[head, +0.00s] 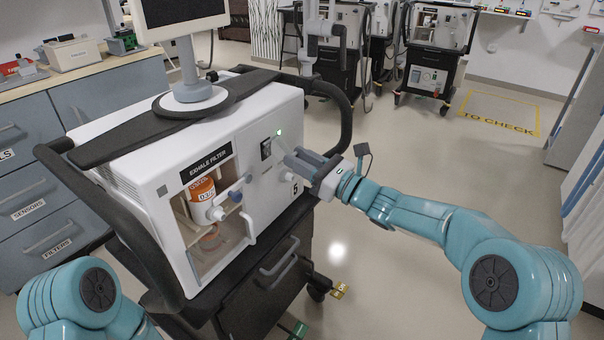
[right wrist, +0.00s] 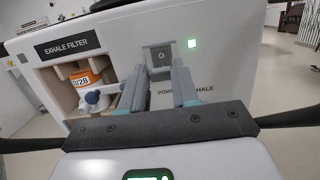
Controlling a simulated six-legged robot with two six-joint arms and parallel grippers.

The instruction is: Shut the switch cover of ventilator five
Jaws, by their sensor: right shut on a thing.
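Ventilator five (head: 270,190) is a white unit on a dark cart, with a "5" on its front panel. Its power switch (head: 265,149) is a dark plate beside a lit green lamp; in the right wrist view the switch (right wrist: 160,57) shows a "0". My right gripper (head: 298,160) is in front of the panel by the switch. In the right wrist view its fingers (right wrist: 160,80) stand apart on both sides of the switch, shut on the switch cover, which is mostly hidden and hard to make out. My left gripper is out of view.
Left of the switch is an open exhale filter bay (head: 182,235) with an orange-labelled canister (head: 202,192) inside. A black handle (head: 338,125) curves at the ventilator's right side. A drawer cabinet (head: 40,165) stands at left. Floor to the right is clear.

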